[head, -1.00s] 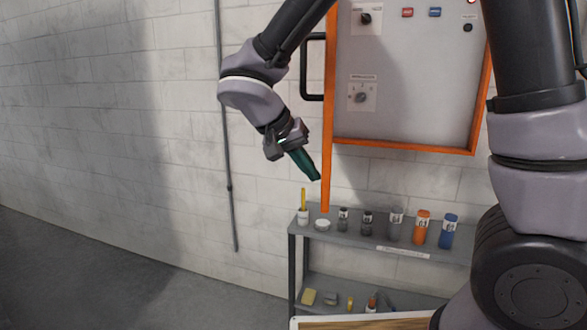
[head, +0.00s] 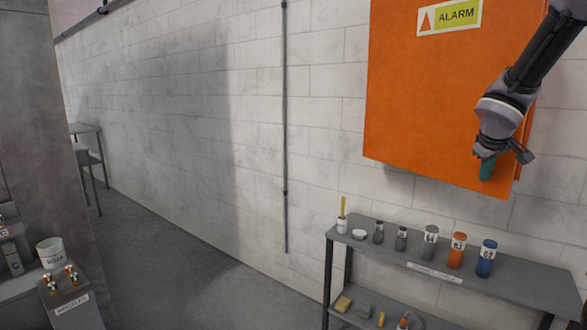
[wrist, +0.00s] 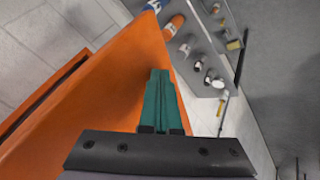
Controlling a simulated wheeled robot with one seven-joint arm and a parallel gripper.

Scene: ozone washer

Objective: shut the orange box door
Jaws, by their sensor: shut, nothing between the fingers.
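The orange box door (head: 430,95), with an ALARM label, covers the front of the wall box in the head view. Its lower right corner is beside my gripper (head: 487,172). In the wrist view the door is a large orange panel (wrist: 90,105). A thin dark line runs between it and another orange edge (wrist: 45,95) at the left, so I cannot tell whether the door is fully flush. My gripper (wrist: 160,80) has its green fingers together, empty, against or just in front of the door's face. The door handle is not visible.
A grey shelf (head: 400,258) below the box holds several small bottles and jars, including an orange one (head: 457,250) and a blue one (head: 486,258). A vertical pipe (head: 286,130) runs down the wall. The floor (head: 200,270) at the left is clear.

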